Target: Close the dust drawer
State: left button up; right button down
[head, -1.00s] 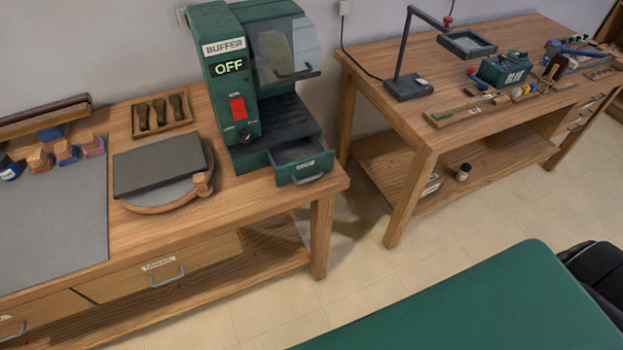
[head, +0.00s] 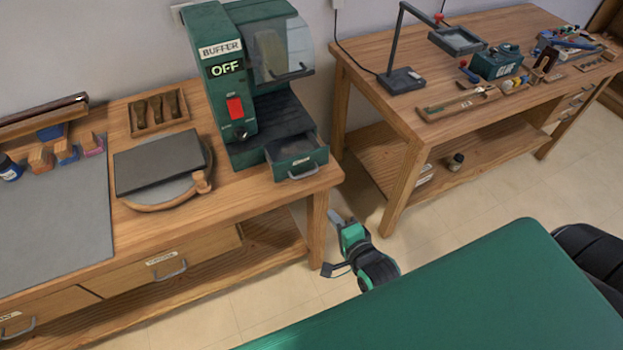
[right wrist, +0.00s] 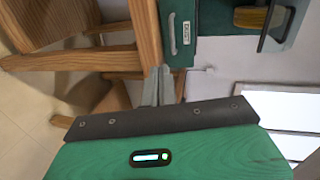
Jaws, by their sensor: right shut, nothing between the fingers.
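The dust drawer (head: 298,158) is a green drawer at the base of the green buffer machine (head: 232,110). It is pulled out, with a grey handle on its labelled front. It also shows in the right wrist view (right wrist: 178,38), its handle at the left of its label. My right gripper (head: 336,216) is in front of and below the drawer, beside the bench's front corner leg, apart from the drawer in the head view. Its fingers (right wrist: 158,82) are together and empty in the right wrist view. My left gripper is out of view.
The buffer stands on a wooden bench (head: 230,205), beside a sharpening stone (head: 160,163) and a small tool rack (head: 158,114). A second bench (head: 400,120) with a lamp stands to the right. Open floor (head: 275,305) lies in front.

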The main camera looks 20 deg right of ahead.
notch_tip(320, 180, up, 2)
jog(key=p, duration=0.3)
send_near(302, 166)
jog(key=w+f, duration=0.1)
jog(key=w, duration=0.1)
jog(key=shift+w+a+f, duration=0.15)
jog(key=shift+w+f, duration=0.4)
jog(key=shift+w, duration=0.1)
jog(key=shift+w+m, duration=0.1)
jog(key=shift+m, duration=0.2)
jog(key=x, duration=0.2)
jog(key=r+x, duration=0.1)
jog(key=x, duration=0.1)
jog(key=shift+w+b, duration=0.15)
jog(key=shift+b, duration=0.15)
